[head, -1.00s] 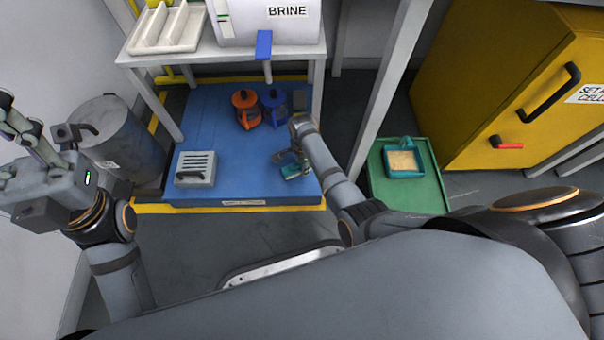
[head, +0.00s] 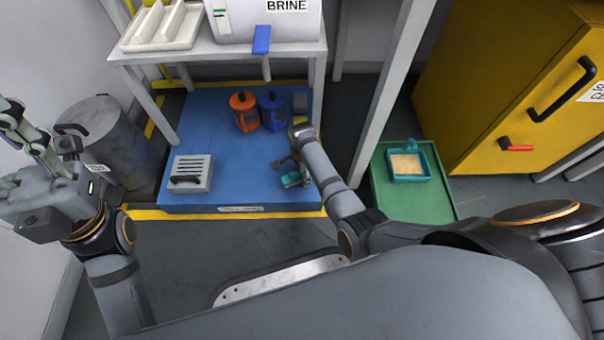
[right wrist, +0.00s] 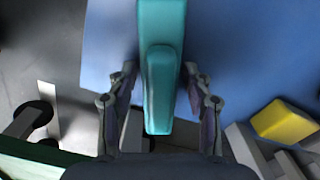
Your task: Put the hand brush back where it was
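The hand brush (head: 291,180) is teal and small in the head view, over the front right part of the blue platform (head: 235,155). My right gripper (head: 284,170) is around it. A teal pan (head: 407,179) with a tan inside lies on a green mat (head: 385,205) to the right. My left gripper (head: 22,130) is raised at the left edge, partly cut off, away from the brush.
A grey slotted block (head: 200,165), an orange jug (head: 243,112) and a blue jug (head: 272,112) stand on the platform. A table leg (head: 383,100) rises between the platform and green mat. A yellow cabinet (head: 480,90) stands right, a grey drum (head: 115,150) left.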

